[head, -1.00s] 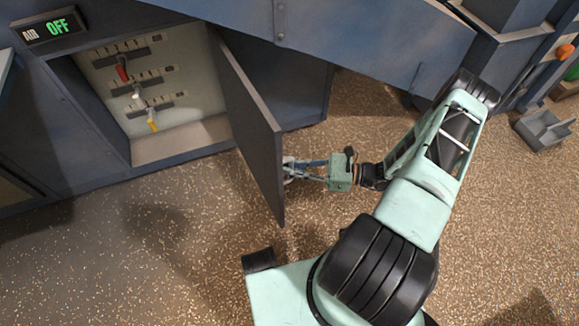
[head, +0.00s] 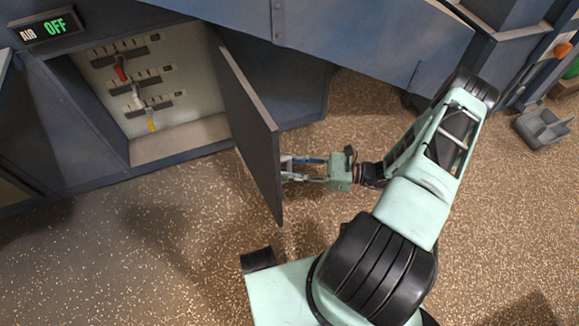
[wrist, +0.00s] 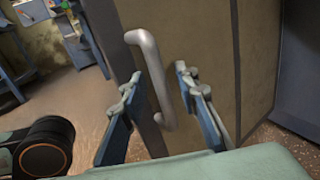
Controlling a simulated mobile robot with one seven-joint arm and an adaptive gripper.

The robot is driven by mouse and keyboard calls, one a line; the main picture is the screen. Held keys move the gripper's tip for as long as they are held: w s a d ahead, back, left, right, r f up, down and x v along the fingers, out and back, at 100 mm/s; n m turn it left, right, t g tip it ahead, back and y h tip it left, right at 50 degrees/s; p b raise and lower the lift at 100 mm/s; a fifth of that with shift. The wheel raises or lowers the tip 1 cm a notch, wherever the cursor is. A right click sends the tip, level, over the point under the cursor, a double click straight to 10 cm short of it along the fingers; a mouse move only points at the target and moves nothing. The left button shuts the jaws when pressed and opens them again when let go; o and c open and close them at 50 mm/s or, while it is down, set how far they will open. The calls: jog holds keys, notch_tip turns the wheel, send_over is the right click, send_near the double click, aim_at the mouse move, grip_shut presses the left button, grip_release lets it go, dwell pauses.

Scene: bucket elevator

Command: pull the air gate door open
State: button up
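The air gate door (head: 250,125), a dark grey panel, stands swung well out from the cabinet, hinged at its upper left in the head view. Its outer face also shows in the wrist view (wrist: 233,65). A silver bar handle (wrist: 150,70) is on that face. My gripper (head: 288,169) is at the door's outer face. In the wrist view its two blue fingers are spread apart, one on each side of the handle with gaps on both sides. The handle is hard to make out in the head view.
Inside the open cabinet, a panel (head: 183,58) carries red, white and yellow levers. A display (head: 46,26) above reads "AIR OFF". A grey bin (head: 540,129) sits on the floor at right. Speckled floor is clear in front of the cabinet.

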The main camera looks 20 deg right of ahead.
jog(key=v, duration=1.2)
